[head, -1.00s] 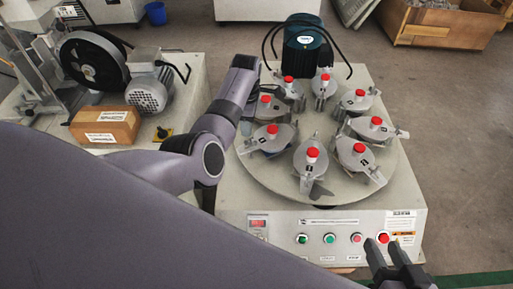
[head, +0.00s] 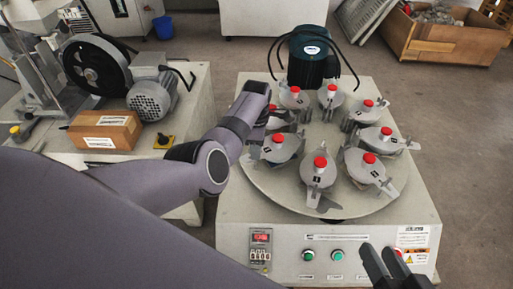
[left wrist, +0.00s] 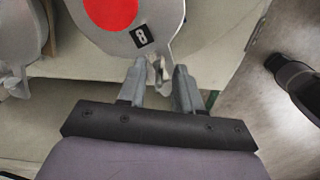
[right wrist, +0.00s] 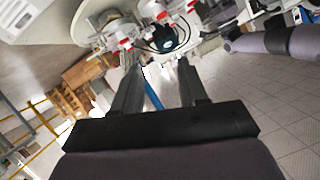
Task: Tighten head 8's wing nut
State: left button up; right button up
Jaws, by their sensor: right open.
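Head 8 (left wrist: 125,22) is a grey disc with a red cap and a label "8", at the top of the left wrist view. Its wing nut (left wrist: 157,72) sits at its lower edge. My left gripper (left wrist: 160,73) has its two fingers apart, one on each side of the wing nut; whether either finger touches it is unclear. In the head view my left wrist (head: 257,92) is over the left side of the turntable (head: 265,190), and the fingers are mostly hidden. My right gripper (head: 375,255) is open and empty before the control panel.
Several similar red-capped heads ring the turntable; one (left wrist: 20,40) is beside head 8. A motor (head: 308,60) with cables stands behind. The panel (head: 290,240) has buttons and a display. A second machine (head: 95,65) and a brown box (head: 105,130) stand left.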

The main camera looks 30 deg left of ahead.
pick_arm(q)
jog(key=shift+c, duration=0.3)
grip_shut()
jog(key=shift+m+p, duration=0.3)
jog(key=shift+m, duration=0.1)
pick_arm(e)
jog(key=shift+r, duration=0.3)
pick_arm(q)
jog(key=shift+r+m, duration=0.1)
jog(key=shift+m, duration=0.2)
jog(key=m+p, duration=0.1)
jog(key=m, duration=0.2)
jog(key=shift+s+p, duration=0.1)
jog(key=shift+p, duration=0.3)
jog(key=m+p, duration=0.1)
jog(key=m, duration=0.2)
jog(key=shift+m, duration=0.3)
jog(key=shift+s+m, duration=0.1)
jog(key=shift+m, duration=1.4)
pick_arm(e)
jog(key=shift+s+d+n+h, duration=0.2)
jog(key=shift+d+h, duration=0.3)
jog(key=shift+d, duration=0.25)
jog(key=shift+s+d+n+h, duration=0.15)
jog(key=shift+d+h, duration=0.35)
jog(key=shift+d, duration=0.25)
